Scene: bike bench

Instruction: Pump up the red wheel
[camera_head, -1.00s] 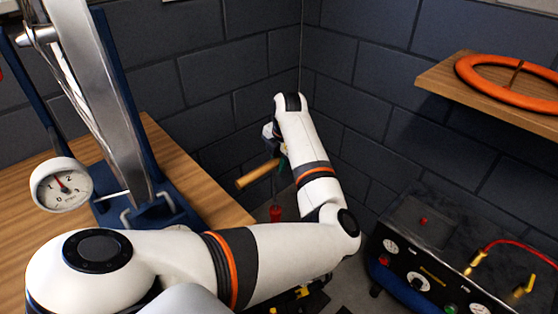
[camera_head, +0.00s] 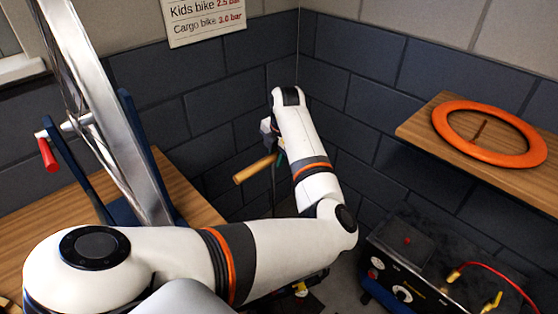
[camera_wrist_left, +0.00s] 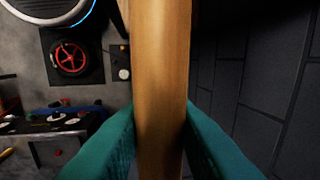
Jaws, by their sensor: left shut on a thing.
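My left gripper (camera_head: 277,158) is far out past the bench, partly hidden by my own arm. It is shut on a wooden bar handle (camera_head: 255,168), with a thin upright rod beneath it. In the left wrist view, the handle (camera_wrist_left: 161,70) runs between the teal fingers (camera_wrist_left: 160,130), which touch both sides. A red spoked wheel with a dark rim (camera_wrist_left: 68,57) shows in that view, on a dark square at upper left. The rod's lower end and any hose are not visible. My right gripper is out of view.
A silver-rimmed wheel (camera_head: 105,110) stands in a blue stand on the wooden bench (camera_head: 190,190) at left. An orange ring (camera_head: 530,150) lies on a shelf at right. Below it is a black gauge box (camera_head: 412,282) with a red hose. Grey block walls close the corner.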

